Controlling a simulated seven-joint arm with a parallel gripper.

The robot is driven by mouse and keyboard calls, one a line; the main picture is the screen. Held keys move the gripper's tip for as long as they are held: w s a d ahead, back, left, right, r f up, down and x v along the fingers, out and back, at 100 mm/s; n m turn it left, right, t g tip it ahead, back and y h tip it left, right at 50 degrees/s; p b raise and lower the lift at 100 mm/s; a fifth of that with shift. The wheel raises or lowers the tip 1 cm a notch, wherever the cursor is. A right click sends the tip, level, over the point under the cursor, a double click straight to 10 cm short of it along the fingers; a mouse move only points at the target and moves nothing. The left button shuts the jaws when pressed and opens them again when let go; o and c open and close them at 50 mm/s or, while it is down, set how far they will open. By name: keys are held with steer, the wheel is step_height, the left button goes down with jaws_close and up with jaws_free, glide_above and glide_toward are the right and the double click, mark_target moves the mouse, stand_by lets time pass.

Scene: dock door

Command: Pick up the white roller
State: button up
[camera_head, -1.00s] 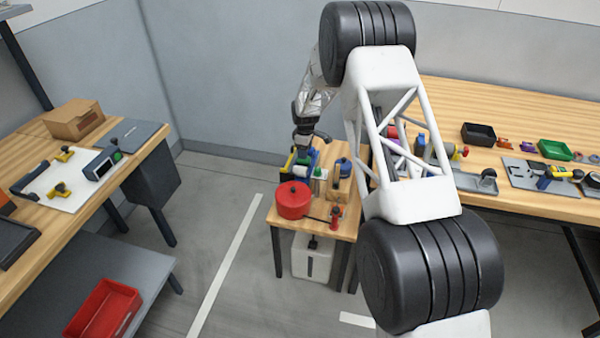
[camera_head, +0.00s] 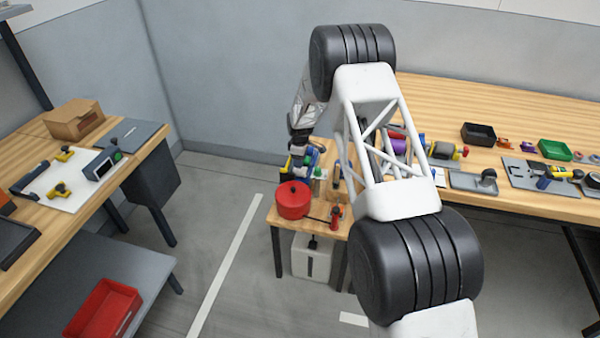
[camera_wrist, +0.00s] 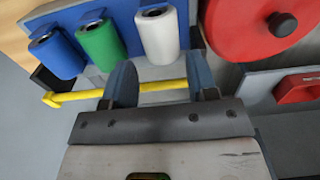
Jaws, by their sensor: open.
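The white roller (camera_wrist: 159,38) hangs upright at the right end of a row of three on a blue backing in the wrist view. A green roller (camera_wrist: 100,45) and a blue roller (camera_wrist: 56,52) stand to its left. My gripper (camera_wrist: 160,72) is open, with its two blue fingers spread. The white roller lies ahead of the gap between the fingertips and is not held. In the head view my gripper (camera_head: 301,140) is over the back left of the small table, where the rollers are too small to tell apart surely.
A red round pot (camera_head: 293,200) is close to the right of the white roller in the wrist view. A yellow bar (camera_wrist: 160,86) crosses behind the fingers. Workbenches stand left and right.

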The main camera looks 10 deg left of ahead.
steer(key=shift+f, duration=0.3)
steer(key=shift+f, duration=0.1)
steer(key=shift+f, duration=2.5)
steer(key=shift+c, duration=0.2)
steer(key=c, duration=0.6)
steer(key=shift+r, duration=0.15)
steer(key=shift+r, duration=4.85)
